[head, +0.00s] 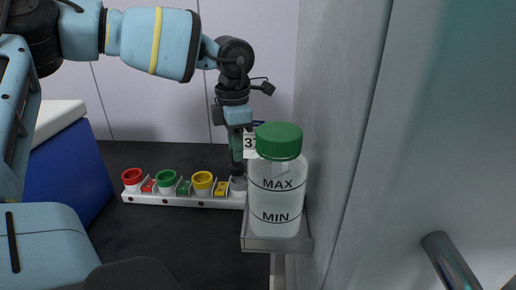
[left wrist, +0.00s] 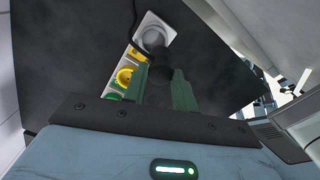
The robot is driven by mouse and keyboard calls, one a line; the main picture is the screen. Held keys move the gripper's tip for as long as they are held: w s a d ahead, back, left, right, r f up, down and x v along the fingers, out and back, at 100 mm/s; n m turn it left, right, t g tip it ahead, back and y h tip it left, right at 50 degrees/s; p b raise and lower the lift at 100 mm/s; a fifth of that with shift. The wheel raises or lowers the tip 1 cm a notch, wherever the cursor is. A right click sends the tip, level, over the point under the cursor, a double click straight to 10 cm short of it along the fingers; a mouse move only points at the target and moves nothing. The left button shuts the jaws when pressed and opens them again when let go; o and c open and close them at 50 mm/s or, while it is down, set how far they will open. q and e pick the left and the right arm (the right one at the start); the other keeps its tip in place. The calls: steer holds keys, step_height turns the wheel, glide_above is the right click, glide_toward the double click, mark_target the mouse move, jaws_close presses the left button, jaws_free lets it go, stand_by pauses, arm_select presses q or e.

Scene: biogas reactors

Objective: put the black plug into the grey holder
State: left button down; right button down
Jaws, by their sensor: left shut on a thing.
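My left gripper (head: 236,150) points straight down at the right end of the white rail. Its green fingers are shut on the black plug (head: 237,168). In the left wrist view the fingers (left wrist: 160,82) stand on both sides of the plug (left wrist: 158,66), and a black cable runs up beside it. The grey holder (head: 238,186) is directly under the plug; in the left wrist view (left wrist: 154,38) the plug's far end overlaps the holder's round opening. I cannot tell how deep the plug sits. My right gripper does not show.
Left of the holder, the white rail (head: 160,199) carries red, green and yellow round sockets with coloured labels. A clear bottle with a green cap (head: 279,140) stands close on the right, on a grey bracket (head: 277,244). A grey wall (head: 340,130) rises beyond it.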

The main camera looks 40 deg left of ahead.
arm_select(q)
steer(key=shift+w+a, duration=0.15)
steer(key=shift+w, duration=0.1)
steer(key=shift+w+a+f, duration=0.1)
steer(key=shift+w+a, duration=0.05)
steer(key=shift+w, duration=0.2)
steer(key=shift+s+f+p, duration=0.1)
steer(key=shift+f+p, duration=0.2)
steer(key=shift+f, duration=1.5)
steer(key=c, duration=1.1)
jaws_free()
steer(key=shift+r, duration=0.2)
steer(key=r, duration=1.1)
steer(key=shift+w+a+r, duration=0.15)
steer(key=shift+w+r, duration=0.05)
steer(key=shift+r, duration=0.05)
steer(key=shift+f, duration=0.15)
